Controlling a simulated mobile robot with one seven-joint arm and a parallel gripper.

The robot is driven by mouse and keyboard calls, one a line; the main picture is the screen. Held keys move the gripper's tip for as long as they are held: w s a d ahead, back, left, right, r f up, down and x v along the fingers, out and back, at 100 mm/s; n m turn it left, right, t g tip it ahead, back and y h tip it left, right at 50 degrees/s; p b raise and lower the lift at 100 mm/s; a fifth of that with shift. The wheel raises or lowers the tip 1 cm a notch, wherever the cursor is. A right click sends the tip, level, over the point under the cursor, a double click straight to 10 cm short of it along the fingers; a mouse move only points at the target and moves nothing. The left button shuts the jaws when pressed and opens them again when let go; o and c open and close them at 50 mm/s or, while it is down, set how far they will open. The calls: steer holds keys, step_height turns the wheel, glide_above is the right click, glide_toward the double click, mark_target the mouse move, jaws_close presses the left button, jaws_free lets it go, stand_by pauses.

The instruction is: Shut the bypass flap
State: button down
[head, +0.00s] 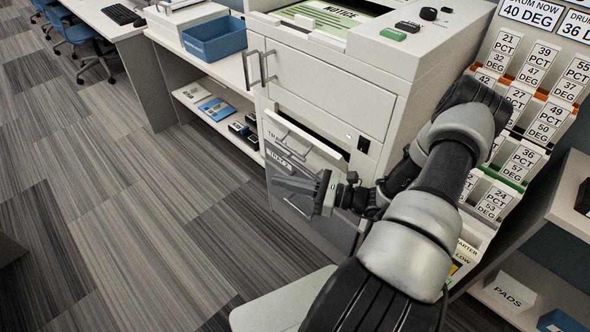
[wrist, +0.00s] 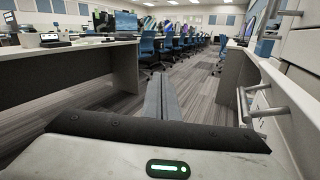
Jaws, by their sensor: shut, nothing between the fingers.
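A light grey panel (head: 318,152) on the front of the large office machine (head: 335,75) stands out at its top edge, with a dark gap behind it. It carries a metal bar handle and a partly hidden label starting "TRA"; I cannot read "bypass" on it, so I cannot tell surely that it is the flap. My gripper (head: 279,185) is shut and empty, in front of the machine's lower front, pointing left. In the wrist view my shut fingers (wrist: 160,98) point along the aisle, with bar handles (wrist: 268,112) to their right. Contact with the panel is not visible.
A blue bin (head: 214,40) stands on the counter to the left, above a shelf with boxes. Chairs (head: 80,35) stand at the far left. Label racks (head: 520,110) and a shelf with a PADS box (head: 510,290) are at right. The floor at left is clear.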

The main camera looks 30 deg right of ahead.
steer(key=d+f+m+t+h+b, duration=0.3)
steer(key=d+f+m+t+h, duration=0.5)
steer(key=f+m, duration=0.35)
steer(key=w+r+h+b, duration=0.1)
steer(key=w+r, duration=0.4)
steer(key=w, duration=0.5)
steer(key=shift+w+r+g, duration=0.15)
steer(key=shift+w+g, duration=0.1)
steer(key=shift+g, duration=0.05)
steer(key=shift+r, duration=0.1)
